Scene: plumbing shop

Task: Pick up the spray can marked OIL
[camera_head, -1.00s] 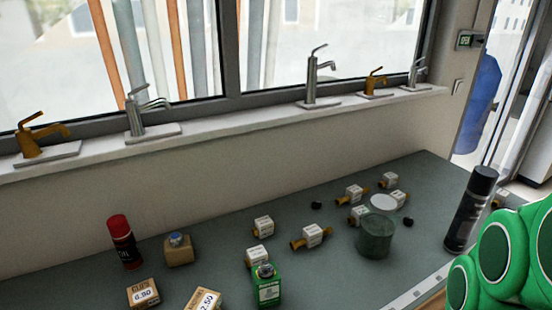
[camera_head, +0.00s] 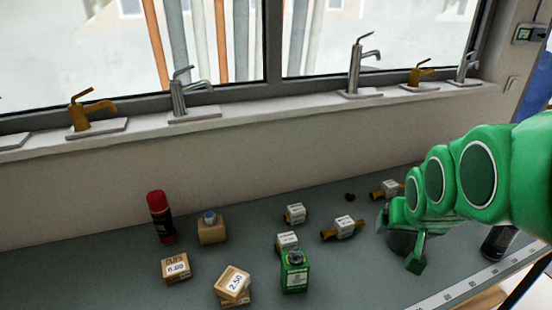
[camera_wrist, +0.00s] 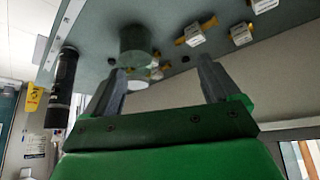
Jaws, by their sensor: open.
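A spray can with a red cap and dark body (camera_head: 161,217) stands upright at the left of the bench, near the wall. A black spray can (camera_head: 497,242) stands at the right, partly hidden behind my arm. It also shows in the wrist view (camera_wrist: 66,80), at the left. The lettering on both cans is too small to read surely. My gripper (camera_head: 400,240) is open and empty over the right part of the bench, far right of the red-capped can.
Taps (camera_head: 190,95) stand on the sill behind. A ruler strip (camera_head: 455,292) edges the bench's front right.

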